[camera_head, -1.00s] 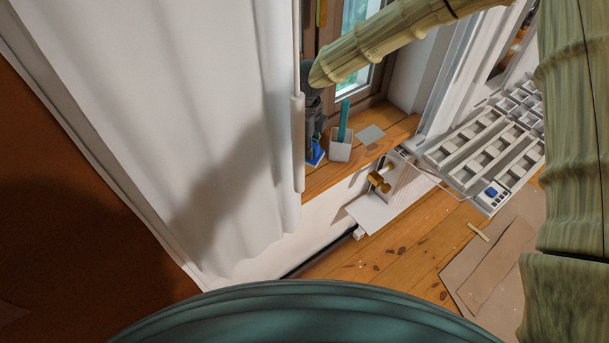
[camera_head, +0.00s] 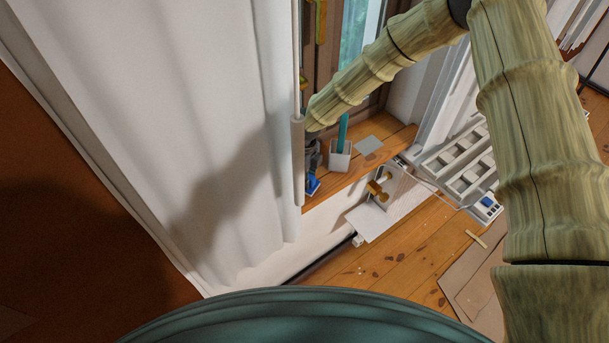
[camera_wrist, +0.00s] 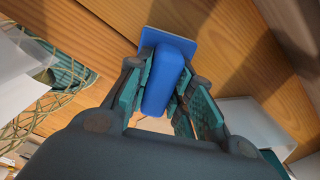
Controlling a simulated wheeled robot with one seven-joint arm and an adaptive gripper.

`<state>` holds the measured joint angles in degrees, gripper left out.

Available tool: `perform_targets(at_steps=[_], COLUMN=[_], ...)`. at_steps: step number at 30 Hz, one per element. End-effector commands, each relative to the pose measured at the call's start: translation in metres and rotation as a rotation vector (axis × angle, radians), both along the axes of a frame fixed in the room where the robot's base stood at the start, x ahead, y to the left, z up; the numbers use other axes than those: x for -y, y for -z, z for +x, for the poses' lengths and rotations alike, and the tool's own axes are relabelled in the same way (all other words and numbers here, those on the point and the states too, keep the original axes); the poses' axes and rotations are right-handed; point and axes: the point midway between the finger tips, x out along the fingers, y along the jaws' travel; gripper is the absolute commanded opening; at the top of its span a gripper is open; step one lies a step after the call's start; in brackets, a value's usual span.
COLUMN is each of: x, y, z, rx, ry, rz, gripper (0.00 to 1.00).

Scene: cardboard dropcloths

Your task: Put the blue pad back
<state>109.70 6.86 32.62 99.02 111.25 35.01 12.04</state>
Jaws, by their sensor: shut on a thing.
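The blue pad (camera_wrist: 168,75) has a bar-shaped grip and a flat plate, seen in the wrist view at top centre. My gripper (camera_wrist: 165,85) is shut on its grip, with teal fingers on both sides. In the head view the blue pad (camera_head: 312,185) is small beside the curtain, at the left end of the wooden sill, below my gripper (camera_head: 313,165). The curtain edge partly hides my gripper there. I cannot tell whether the pad touches the sill.
On the sill (camera_head: 345,178) stand a white cup (camera_head: 340,158) with a teal item and a flat grey square (camera_head: 370,145). The white curtain (camera_head: 220,130) hangs close left. A white unit with brass knobs (camera_head: 378,190) is below. A small blue item (camera_head: 487,202) lies right.

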Motion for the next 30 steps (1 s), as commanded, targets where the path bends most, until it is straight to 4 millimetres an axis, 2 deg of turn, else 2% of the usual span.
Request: perform_targets(at_steps=[12, 13, 16, 17, 26, 30], x=[-0.0005, -0.0005, -0.0004, -0.0004, -0.0004, 0.0000], y=[0.0079, 0.0079, 0.0074, 0.0074, 0.0065, 0.0000], z=[-0.0004, -0.0004, -0.0004, -0.0004, -0.0001, 0.0007], rx=[0.000, -0.001, 0.001, 0.000, 0.001, 0.002], ry=[0.000, 0.000, 0.000, 0.000, -0.001, 0.000], rz=[0.001, 0.001, 0.001, 0.000, 0.001, 0.001], gripper=[0.00, 0.24, 0.43, 0.44, 0.44, 0.44])
